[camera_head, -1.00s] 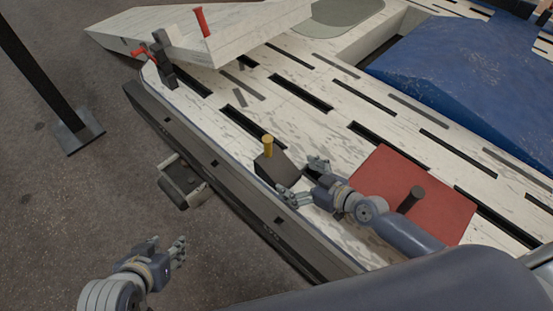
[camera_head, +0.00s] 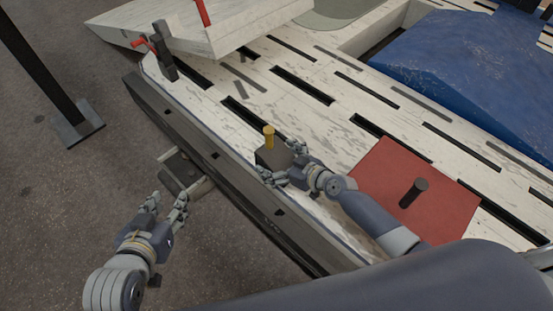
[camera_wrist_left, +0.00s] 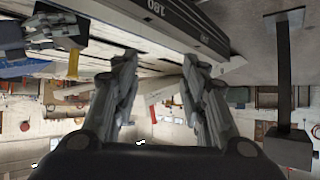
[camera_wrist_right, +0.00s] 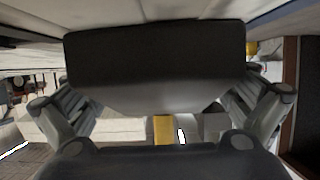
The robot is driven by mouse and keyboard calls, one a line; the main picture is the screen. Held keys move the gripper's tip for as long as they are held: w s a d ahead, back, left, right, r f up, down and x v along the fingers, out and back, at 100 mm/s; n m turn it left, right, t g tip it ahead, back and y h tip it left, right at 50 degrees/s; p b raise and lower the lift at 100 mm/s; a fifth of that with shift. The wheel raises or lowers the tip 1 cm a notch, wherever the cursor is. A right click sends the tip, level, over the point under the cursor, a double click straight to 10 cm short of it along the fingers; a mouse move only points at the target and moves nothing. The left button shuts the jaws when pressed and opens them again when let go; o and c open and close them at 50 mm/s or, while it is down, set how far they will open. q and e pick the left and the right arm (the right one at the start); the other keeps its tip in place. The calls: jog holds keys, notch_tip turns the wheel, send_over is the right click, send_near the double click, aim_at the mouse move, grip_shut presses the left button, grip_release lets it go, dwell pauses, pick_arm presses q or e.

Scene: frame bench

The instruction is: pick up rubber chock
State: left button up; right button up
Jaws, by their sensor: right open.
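The rubber chock (camera_head: 270,158) is a dark wedge-like block with a yellow peg on top, resting on the pale slotted bench near its front edge. It fills the upper middle of the right wrist view (camera_wrist_right: 155,60), with the yellow peg beyond and below it there. My right gripper (camera_head: 283,163) is open, with its fingers on either side of the chock's near end. Contact cannot be made out. My left gripper (camera_head: 168,199) is open and empty, in front of the bench over the floor; its spread fingers also show in the left wrist view (camera_wrist_left: 160,62).
A red plate (camera_head: 375,195) with a dark peg lies right of the chock. A white ramp (camera_head: 220,30) with red handles stands at the back left, and a blue wedge (camera_head: 470,75) at the back right. A bracket (camera_head: 183,175) juts from the bench front. A dark post (camera_head: 40,75) stands left.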

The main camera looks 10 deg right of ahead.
jog(key=c, duration=1.6)
jog(key=shift+r, duration=0.15)
jog(key=shift+c, duration=0.7)
